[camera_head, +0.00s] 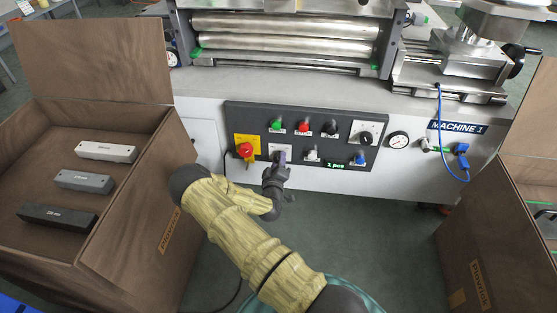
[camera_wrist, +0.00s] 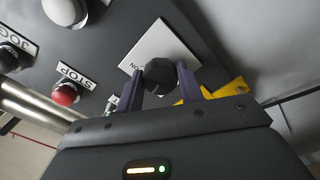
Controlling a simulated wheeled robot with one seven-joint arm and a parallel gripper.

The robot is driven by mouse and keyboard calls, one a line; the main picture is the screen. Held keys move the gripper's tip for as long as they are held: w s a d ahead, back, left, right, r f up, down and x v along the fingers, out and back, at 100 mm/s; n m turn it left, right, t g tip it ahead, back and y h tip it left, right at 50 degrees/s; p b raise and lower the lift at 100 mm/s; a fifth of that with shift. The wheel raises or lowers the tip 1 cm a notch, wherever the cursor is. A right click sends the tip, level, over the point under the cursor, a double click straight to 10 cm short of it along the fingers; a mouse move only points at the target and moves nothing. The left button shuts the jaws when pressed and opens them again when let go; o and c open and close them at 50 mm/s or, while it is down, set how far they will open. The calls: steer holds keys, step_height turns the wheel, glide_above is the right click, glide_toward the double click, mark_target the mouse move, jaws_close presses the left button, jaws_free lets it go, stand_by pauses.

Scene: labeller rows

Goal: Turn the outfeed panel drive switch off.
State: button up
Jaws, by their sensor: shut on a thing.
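The dark control panel (camera_head: 300,112) is on the front of the pale machine. The drive switch is a black knob (camera_wrist: 167,82) on a white plate (camera_wrist: 158,42), with "ON" legible beside it in the wrist view. My gripper (camera_wrist: 160,88) is shut on the knob, with one purple finger on each side. In the head view my gripper (camera_head: 279,160) is at the lower middle of the panel and covers most of the knob. The white plate (camera_head: 280,147) shows just above the fingers. The knob's exact pointing direction is hard to tell.
Close by are a red knob on a yellow plate (camera_head: 245,150), a red button (camera_head: 303,126), a green button (camera_head: 276,125) and a white button (camera_head: 311,154). A pressure gauge (camera_head: 398,140) is to the right. Open brown boxes (camera_head: 150,200) flank the floor on both sides.

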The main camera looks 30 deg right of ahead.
steer(key=n, duration=0.6)
steer(key=shift+n, duration=0.3)
steer(key=shift+s, duration=0.1)
steer(key=o, duration=1)
steer(key=shift+p, duration=0.3)
steer(key=p+v, duration=0.5)
steer(key=v, duration=1.2)
steer(key=shift+s+a, duration=0.1)
steer(key=shift+a, duration=0.05)
